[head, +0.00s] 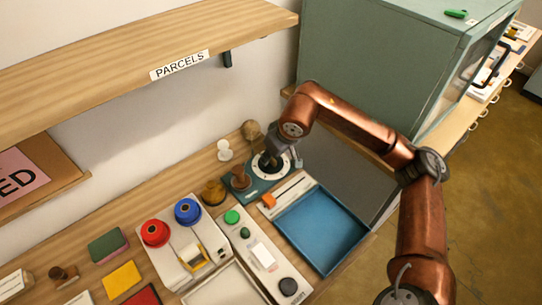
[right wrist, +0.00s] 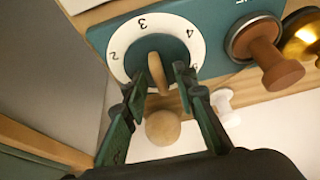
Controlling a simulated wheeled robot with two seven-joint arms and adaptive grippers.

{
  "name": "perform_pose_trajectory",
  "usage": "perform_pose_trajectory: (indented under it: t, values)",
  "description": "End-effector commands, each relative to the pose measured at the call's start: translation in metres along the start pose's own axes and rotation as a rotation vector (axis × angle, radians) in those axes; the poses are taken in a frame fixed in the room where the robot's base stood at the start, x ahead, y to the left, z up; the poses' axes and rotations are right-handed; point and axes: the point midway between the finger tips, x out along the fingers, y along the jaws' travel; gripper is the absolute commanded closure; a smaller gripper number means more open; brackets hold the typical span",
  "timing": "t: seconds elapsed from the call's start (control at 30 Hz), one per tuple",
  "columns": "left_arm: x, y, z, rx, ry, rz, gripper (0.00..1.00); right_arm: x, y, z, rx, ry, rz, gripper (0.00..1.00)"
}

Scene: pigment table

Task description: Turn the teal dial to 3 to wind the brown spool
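The teal dial base (head: 256,190) stands on the wooden table near the back wall, with a white number ring (right wrist: 114,68) showing 2, 3 and 4. A tan bar-shaped knob (right wrist: 158,72) stands at the ring's middle. One end of it points roughly toward the 3; the exact setting is hard to tell. My right gripper (right wrist: 160,74) is over the dial, its fingers on either side of the knob with small gaps showing. In the head view the gripper (head: 277,158) hides much of the dial. The brown spool (head: 240,180) stands beside the dial; it also shows in the right wrist view (right wrist: 272,62). My left gripper is out of view.
A brass spool (head: 213,192) stands left of the brown one. A wooden ball (right wrist: 162,127) and a white object (head: 224,150) are behind the dial. A blue tray (head: 322,232) lies in front. The green cabinet (head: 372,60) and parcels shelf (head: 110,70) are close by.

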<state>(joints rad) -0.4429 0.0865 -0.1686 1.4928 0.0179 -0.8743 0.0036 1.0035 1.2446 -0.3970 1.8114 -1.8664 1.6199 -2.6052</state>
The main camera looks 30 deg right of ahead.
Motion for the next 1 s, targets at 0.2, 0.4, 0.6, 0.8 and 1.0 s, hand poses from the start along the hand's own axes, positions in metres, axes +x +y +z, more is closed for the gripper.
perform_pose_trajectory:
  t: [0.2, 0.4, 0.6, 0.8, 1.0]
  values:
    - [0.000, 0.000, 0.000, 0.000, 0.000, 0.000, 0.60, 0.000, 0.000, 0.000, 0.000, 0.000, 0.000, 0.89]
    - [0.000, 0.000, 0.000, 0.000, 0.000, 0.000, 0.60, 0.000, 0.000, 0.000, 0.001, 0.000, 0.000, 1.00]
    - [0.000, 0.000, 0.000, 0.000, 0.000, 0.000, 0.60, 0.000, 0.000, 0.000, 0.001, 0.000, 0.000, 1.00]
    - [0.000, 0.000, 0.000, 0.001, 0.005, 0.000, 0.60, -0.001, 0.000, 0.000, 0.015, 0.000, 0.007, 1.00]
    - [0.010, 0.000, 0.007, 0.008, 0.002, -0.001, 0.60, -0.003, 0.000, -0.001, 0.087, 0.002, 0.038, 1.00]
